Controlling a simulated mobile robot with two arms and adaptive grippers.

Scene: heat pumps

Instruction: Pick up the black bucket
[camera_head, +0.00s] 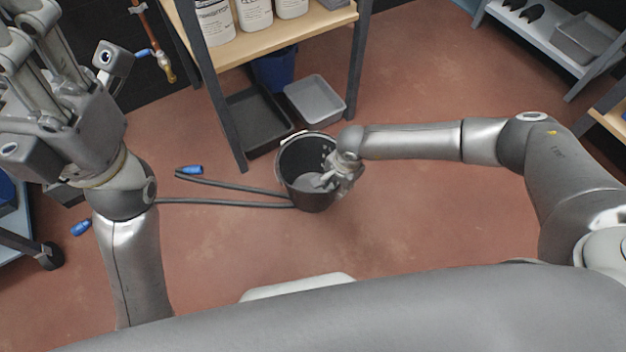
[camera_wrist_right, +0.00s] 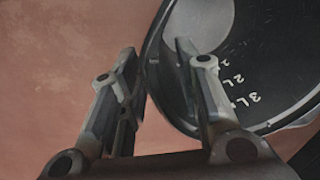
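The black bucket (camera_head: 291,165) stands upright on the red-brown floor in the middle of the head view. In the right wrist view the bucket (camera_wrist_right: 262,70) shows its dark inner wall with white litre marks and a lighter bottom. My right gripper (camera_head: 332,180) is at its right rim. In the wrist view the right gripper (camera_wrist_right: 165,75) has one finger outside the wall and the other inside, with the fingers apart and the wall between them. A firm hold does not show. My left gripper (camera_head: 75,45) is raised at the upper left, fingers spread and empty.
Two dark hoses (camera_head: 225,203) with blue ends lie left of the bucket. A wooden-topped shelf (camera_head: 290,35) with white bottles stands behind, with a grey bin (camera_head: 316,100), a black tray (camera_head: 258,118) and a blue bin (camera_head: 276,68) beneath. Floor to the front right is clear.

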